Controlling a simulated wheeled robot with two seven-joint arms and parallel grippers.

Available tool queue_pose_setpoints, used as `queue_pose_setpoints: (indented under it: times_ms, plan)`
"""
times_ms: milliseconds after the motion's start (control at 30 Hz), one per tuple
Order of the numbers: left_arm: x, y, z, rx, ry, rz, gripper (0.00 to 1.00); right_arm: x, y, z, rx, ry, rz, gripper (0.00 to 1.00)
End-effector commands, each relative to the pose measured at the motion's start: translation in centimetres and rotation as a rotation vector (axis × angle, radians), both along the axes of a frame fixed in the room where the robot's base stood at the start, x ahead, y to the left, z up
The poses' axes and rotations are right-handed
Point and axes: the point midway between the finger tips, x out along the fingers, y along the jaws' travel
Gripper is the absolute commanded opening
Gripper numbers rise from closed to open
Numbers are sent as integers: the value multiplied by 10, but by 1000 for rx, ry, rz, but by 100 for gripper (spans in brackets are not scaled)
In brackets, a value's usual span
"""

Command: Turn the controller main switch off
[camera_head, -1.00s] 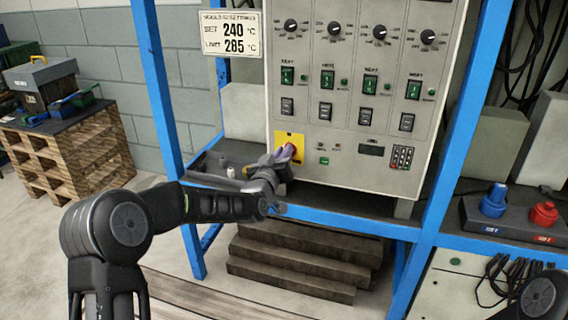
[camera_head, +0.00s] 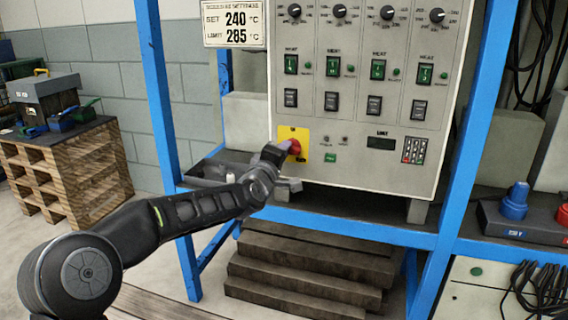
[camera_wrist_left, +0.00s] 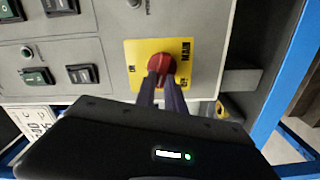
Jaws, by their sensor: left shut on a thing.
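The controller (camera_head: 370,165) is a grey panel on a blue frame. Its main switch (camera_head: 295,147) is a red knob on a yellow plate (camera_head: 301,134) at the panel's lower left. In the left wrist view the red knob (camera_wrist_left: 161,66) sits on the yellow plate (camera_wrist_left: 186,50), with markings either side that I cannot read surely. My left gripper (camera_head: 283,149) is at the knob, shut on it. Its two fingers (camera_wrist_left: 162,84) lie either side of the knob and hide part of it. My right gripper is not in view.
Heater switches (camera_head: 333,66) and dials (camera_head: 387,13) fill the panel above, with a keypad (camera_head: 413,150) to the right. The blue frame's post (camera_head: 160,100) stands left of the panel. Wooden steps (camera_head: 300,275) lie below. A pallet stack (camera_head: 70,170) stands at the far left.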

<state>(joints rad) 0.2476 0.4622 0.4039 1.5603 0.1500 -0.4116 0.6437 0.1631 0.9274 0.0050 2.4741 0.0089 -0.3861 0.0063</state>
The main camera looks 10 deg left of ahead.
Motion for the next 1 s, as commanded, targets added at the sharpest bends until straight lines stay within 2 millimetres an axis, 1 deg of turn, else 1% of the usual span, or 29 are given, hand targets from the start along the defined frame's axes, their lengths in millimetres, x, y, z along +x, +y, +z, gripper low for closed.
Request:
queue_pose_setpoints:
  times_ms: [33,100,333,600,967,1000]
  plan:
    - [0,1,-5,-36,0,0,0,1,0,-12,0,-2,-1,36]
    - [0,1,-6,-90,5,1,0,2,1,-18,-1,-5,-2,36]
    - [0,1,-5,-221,14,1,0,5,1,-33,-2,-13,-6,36]
    - [0,1,-4,-278,18,1,0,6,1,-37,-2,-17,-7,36]
    - [0,1,-4,-282,19,1,0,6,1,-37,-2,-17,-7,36]
    - [0,1,-4,-282,19,1,17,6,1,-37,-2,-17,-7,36]
